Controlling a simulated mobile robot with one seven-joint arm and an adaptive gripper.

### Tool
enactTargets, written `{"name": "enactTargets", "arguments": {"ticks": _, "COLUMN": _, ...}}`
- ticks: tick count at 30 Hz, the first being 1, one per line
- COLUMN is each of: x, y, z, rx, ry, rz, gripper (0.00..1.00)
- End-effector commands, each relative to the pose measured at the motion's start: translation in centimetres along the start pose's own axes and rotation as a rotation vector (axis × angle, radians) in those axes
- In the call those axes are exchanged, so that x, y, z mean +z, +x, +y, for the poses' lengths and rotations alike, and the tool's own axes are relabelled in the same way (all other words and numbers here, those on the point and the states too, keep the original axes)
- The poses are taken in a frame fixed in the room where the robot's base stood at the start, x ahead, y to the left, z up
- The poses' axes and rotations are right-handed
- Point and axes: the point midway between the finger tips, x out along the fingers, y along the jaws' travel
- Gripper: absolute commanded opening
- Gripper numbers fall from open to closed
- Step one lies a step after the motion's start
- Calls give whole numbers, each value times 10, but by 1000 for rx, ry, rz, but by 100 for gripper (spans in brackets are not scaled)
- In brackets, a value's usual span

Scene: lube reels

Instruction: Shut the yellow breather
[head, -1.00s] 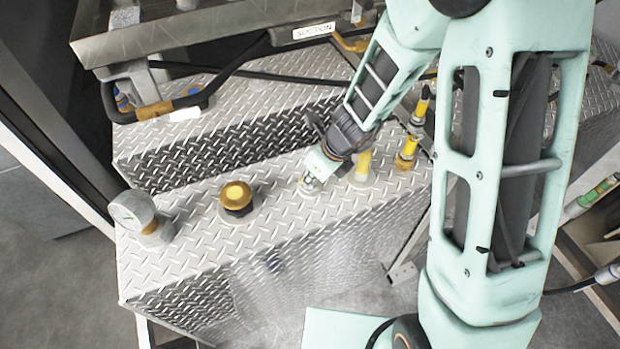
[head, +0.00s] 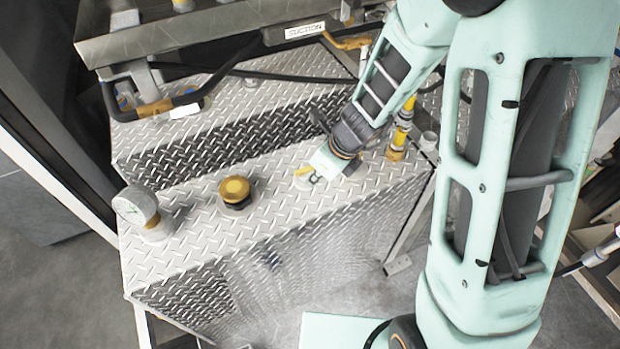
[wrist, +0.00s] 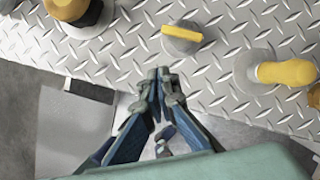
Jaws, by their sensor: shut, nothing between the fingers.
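A round grey fitting with a yellow bar across its top, a likely breather, (wrist: 182,40) is in the wrist view, right of and beyond my fingertips. In the head view it (head: 303,172) sits on the tread-plate tank top, partly hidden by my gripper. My gripper (wrist: 160,76) is shut and empty, with its tips apart from this fitting in the wrist picture. In the head view my gripper (head: 320,178) is low over the tank; I cannot tell its height. A yellow-orange cap on a dark collar (head: 236,191) stands left of it. Which yellow part is the breather is not marked.
A yellow handle on a round grey base (wrist: 285,72) stands right of my fingers. A gauge (head: 136,206) stands at the tank's left end. Yellow-banded fittings (head: 400,135) rise behind right. A black hose and a SUCTION-labelled frame (head: 305,30) lie behind.

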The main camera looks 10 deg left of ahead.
Motion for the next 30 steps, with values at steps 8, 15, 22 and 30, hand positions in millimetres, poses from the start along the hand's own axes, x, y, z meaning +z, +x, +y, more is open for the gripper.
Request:
{"name": "enactTargets", "arguments": {"ticks": 8, "x": 4, "y": -54, "z": 10, "rx": 0, "ry": -1, "rz": 0, "gripper": 0}}
{"name": "enactTargets", "arguments": {"ticks": 15, "x": 3, "y": -66, "z": 13, "rx": 2, "ry": 0, "rz": 1, "gripper": 0}}
{"name": "enactTargets", "arguments": {"ticks": 22, "x": 2, "y": -66, "z": 13, "rx": 2, "ry": 0, "rz": 2, "gripper": 0}}
{"name": "enactTargets", "arguments": {"ticks": 30, "x": 2, "y": -66, "z": 13, "rx": 2, "ry": 0, "rz": 1, "gripper": 0}}
